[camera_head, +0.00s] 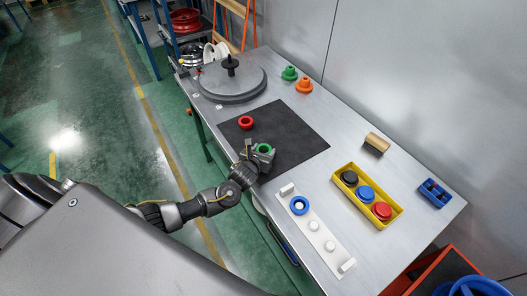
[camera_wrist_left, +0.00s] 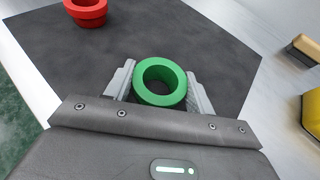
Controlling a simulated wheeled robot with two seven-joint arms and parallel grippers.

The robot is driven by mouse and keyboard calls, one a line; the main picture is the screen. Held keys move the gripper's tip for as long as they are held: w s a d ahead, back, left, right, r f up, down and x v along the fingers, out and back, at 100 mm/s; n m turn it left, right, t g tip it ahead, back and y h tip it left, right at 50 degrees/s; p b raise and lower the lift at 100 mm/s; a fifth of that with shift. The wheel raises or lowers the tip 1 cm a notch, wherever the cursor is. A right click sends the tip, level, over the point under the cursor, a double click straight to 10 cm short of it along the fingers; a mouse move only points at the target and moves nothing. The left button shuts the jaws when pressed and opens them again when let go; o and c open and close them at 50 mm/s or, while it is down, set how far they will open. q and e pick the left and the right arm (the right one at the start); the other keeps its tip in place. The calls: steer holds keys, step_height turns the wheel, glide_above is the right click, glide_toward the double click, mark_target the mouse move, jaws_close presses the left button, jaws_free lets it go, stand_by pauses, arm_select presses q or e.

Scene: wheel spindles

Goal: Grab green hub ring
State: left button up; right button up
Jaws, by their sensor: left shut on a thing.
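The green hub ring (camera_head: 264,148) is at the near edge of the black mat (camera_head: 287,131). In the left wrist view the green ring (camera_wrist_left: 160,81) sits between the two fingers of my left gripper (camera_wrist_left: 160,88), with a finger touching each side. My left gripper (camera_head: 261,156) is shut on it in the head view. Whether the ring touches the mat or is slightly above it, I cannot tell. My right gripper is not in view.
A red ring (camera_head: 246,122) lies on the mat, farther back. A white peg rail (camera_head: 315,226) with a blue ring stands to the right. Beyond it is a yellow tray (camera_head: 392,207) with black, blue and red parts. A grey turntable (camera_head: 232,82) stands at the far end.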

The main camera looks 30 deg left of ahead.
arm_select(q)
steer(key=shift+r, duration=0.6)
steer(key=s+a+r, duration=0.3)
steer(key=s+r, duration=0.8)
steer(key=s, duration=0.2)
steer(key=shift+s+r+b, duration=0.35)
steer(key=shift+r, duration=0.05)
steer(key=shift+a, duration=0.15)
